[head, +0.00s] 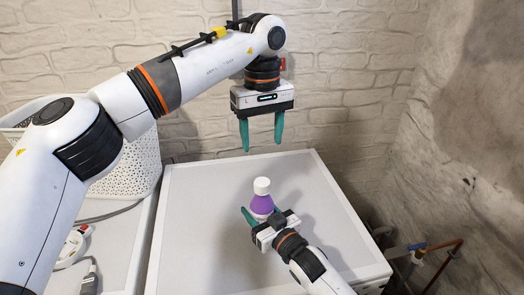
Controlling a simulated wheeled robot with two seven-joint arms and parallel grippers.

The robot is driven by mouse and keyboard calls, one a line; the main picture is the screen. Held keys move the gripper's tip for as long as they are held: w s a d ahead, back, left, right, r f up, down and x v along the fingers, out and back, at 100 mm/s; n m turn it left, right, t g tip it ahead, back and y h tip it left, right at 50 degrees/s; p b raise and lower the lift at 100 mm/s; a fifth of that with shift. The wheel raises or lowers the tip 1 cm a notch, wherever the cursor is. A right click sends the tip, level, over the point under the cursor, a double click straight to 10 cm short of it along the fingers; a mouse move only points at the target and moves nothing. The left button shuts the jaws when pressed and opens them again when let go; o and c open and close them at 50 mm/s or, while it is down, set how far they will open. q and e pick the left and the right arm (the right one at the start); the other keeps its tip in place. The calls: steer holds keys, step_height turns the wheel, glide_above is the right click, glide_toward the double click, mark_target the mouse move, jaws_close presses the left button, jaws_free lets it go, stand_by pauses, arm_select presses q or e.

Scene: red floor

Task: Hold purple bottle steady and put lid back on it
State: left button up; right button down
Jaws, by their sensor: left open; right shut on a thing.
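The purple bottle (262,203) stands upright on the white worktop. A white lid (262,185) sits on its top and looks straight; I cannot tell whether it is tight. My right gripper (260,213) reaches in from the lower right and is shut on the bottle's lower body, hiding part of its base. My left gripper (261,145) hangs above the bottle and lid, pointing down. Its green fingers are apart, with nothing between them, and clear of the lid.
The white worktop (200,235) is otherwise bare around the bottle. A white perforated basket (135,170) stands at the left, partly behind my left arm. A cable and plug (88,280) lie at the lower left. Pipes (440,247) run at the lower right, beside the wall.

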stand_by(0.3)
steer(key=c, duration=0.5)
jaws_free()
steer(key=shift+s, duration=0.1)
steer(key=b+v, duration=0.1)
steer(key=v, duration=1.1)
